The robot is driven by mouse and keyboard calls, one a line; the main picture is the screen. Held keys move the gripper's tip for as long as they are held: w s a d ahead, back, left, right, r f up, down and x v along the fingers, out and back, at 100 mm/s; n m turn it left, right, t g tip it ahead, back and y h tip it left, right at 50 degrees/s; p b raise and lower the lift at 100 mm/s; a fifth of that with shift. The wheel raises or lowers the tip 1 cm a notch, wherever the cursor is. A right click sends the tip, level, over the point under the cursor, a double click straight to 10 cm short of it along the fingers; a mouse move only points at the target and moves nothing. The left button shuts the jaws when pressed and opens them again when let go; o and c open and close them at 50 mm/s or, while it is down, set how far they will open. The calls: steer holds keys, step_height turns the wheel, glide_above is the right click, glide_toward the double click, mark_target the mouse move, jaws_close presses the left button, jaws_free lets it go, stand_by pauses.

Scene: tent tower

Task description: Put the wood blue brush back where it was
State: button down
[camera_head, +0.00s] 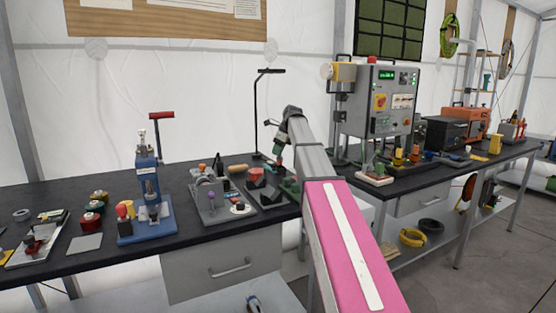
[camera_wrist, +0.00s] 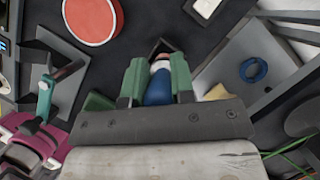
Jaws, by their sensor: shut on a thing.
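My gripper (camera_wrist: 156,72) has two green fingers and is shut on a blue piece (camera_wrist: 158,90) with a white and red end, which looks like the wood blue brush. Its bristles cannot be made out. A small dark, square-edged opening or holder (camera_wrist: 161,46) shows just beyond the fingertips; I cannot tell whether the brush touches it. In the head view my gripper (camera_head: 279,148) points down over the dark workbench (camera_head: 100,262), near the black tray with a red item. The brush cannot be told apart there.
A red round-topped item (camera_wrist: 90,20) is beyond the gripper at upper left. A teal-handled tool (camera_wrist: 44,98) is at left, and a blue ring (camera_wrist: 253,70) lies at right. A blue press (camera_head: 148,195) and a grey control cabinet (camera_head: 390,100) stand either side.

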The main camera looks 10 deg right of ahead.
mark_target(278, 158)
steer(key=shift+f, duration=2)
steer(key=c, duration=1)
jaws_free()
steer(key=shift+f, duration=0.1)
steer(key=shift+o, duration=0.2)
steer(key=v, duration=1.2)
steer(key=shift+s, duration=0.1)
